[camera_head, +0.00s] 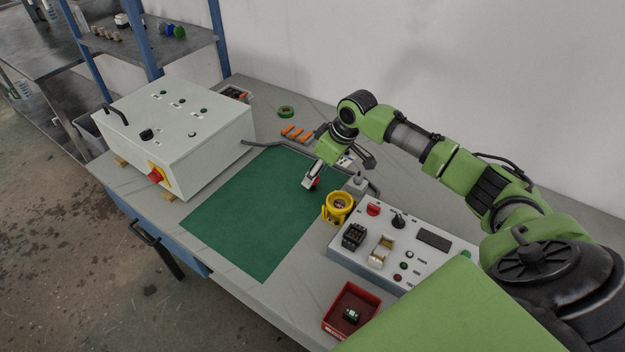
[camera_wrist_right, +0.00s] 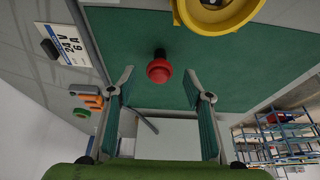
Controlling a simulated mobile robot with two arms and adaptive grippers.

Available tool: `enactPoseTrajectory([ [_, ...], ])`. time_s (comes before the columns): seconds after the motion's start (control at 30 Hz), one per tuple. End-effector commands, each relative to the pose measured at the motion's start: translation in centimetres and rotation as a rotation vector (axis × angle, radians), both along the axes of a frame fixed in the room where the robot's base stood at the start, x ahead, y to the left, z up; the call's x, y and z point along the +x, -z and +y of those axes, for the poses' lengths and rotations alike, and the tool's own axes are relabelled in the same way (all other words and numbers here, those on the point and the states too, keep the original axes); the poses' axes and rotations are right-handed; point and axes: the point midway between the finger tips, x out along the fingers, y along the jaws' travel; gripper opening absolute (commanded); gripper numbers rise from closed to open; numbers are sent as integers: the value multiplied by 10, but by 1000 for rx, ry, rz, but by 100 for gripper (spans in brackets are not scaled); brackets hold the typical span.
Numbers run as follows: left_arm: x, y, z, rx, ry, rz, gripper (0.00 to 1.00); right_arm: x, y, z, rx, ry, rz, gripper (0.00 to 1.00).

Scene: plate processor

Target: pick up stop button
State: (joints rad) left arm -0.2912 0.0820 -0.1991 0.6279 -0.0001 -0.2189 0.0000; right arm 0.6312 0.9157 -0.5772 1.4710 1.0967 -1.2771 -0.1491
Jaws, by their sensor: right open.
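The red stop button (camera_head: 316,184) is near the right edge of the green mat (camera_head: 240,215), largely hidden by my right gripper (camera_head: 311,176) in the head view. In the right wrist view the button (camera_wrist_right: 158,71) shows a round red head with a darker part behind it. It lies between and just beyond the two fingertips of my right gripper (camera_wrist_right: 160,88), which is open and empty. I see no contact with the button. A yellow ring-shaped housing (camera_head: 338,208) stands beside it and also shows in the right wrist view (camera_wrist_right: 232,20). My left gripper is not in view.
A control console (camera_head: 405,268) with knobs is at the right. A red bin (camera_head: 340,325) holds a small part. A white control box (camera_head: 185,130) stands left. Orange clips (camera_head: 295,133) and a green roll (camera_head: 286,112) lie behind. The mat's middle is clear.

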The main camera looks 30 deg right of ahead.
Motion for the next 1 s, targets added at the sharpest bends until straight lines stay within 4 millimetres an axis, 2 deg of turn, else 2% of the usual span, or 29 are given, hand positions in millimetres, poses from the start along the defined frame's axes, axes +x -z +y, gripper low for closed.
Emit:
enactPoseTrajectory([
  [0.1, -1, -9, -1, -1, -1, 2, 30, 7, 14, 3, 2, 1, 3, 47],
  [0.23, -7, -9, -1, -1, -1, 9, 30, 12, 30, 5, 1, 0, 3, 47],
  [0.53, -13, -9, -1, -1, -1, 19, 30, 14, 36, 5, 0, -1, 0, 47],
  [0.57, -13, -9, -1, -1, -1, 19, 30, 14, 36, 5, 0, -1, 0, 41],
  [0.7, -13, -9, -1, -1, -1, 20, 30, 14, 36, 5, -1, -1, 1, 5],
  [1.0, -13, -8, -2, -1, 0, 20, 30, 14, 35, 5, -1, -1, 1, 5],
])
